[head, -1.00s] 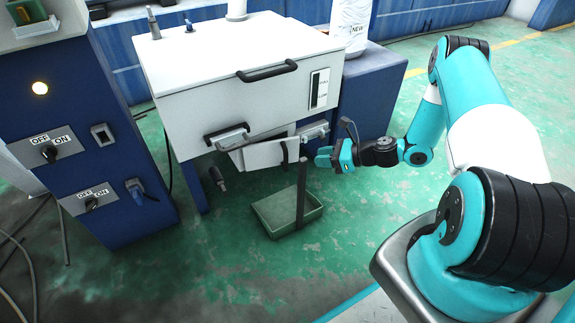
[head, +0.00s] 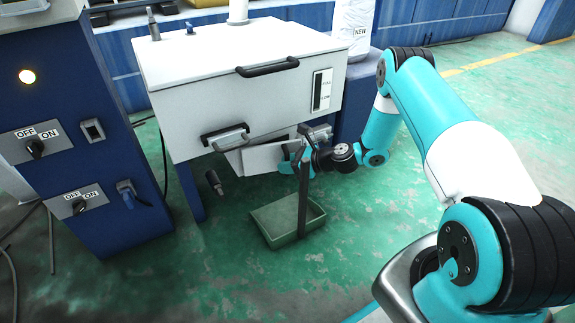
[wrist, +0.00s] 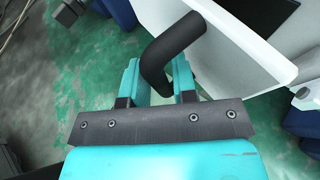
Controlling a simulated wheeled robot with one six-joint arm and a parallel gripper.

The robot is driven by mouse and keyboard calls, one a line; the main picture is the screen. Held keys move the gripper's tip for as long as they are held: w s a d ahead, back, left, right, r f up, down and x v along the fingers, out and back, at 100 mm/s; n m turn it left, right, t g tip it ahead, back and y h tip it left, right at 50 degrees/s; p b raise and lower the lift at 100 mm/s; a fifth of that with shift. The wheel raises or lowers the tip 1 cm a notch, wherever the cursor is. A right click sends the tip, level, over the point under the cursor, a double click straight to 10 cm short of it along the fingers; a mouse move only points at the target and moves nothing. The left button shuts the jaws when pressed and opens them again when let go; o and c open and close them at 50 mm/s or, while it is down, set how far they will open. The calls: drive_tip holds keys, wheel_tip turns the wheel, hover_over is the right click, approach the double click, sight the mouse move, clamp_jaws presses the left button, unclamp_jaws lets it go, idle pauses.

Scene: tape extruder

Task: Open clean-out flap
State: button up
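The white clean-out flap (head: 264,157) is a tilted panel under the front of the white machine box. My gripper (head: 291,155) is at the flap's right end, with its teal fingers partly hidden by a dark upright bar (head: 302,195). In the wrist view, a thick black bent handle (wrist: 177,45) stands in front of a white panel (wrist: 235,40). The handle's near end lies between the two fingers of my gripper (wrist: 157,75). The fingers are apart, one on each side of it. Whether they press on the handle cannot be told.
A green tray (head: 265,221) lies on the floor below the flap. The box (head: 225,95) has a black lid handle (head: 267,68) and a front latch (head: 225,136). A blue switch cabinet (head: 85,150) stands at the left.

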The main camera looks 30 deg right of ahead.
clamp_jaws()
drive_tip(key=shift+s+a+p, duration=0.55)
drive_tip(key=shift+s+p, duration=0.2)
drive_tip(key=shift+p, duration=0.25)
unclamp_jaws()
drive_tip(key=p+v, duration=0.8)
drive_tip(key=v, duration=0.9)
drive_tip(key=shift+d, duration=0.15)
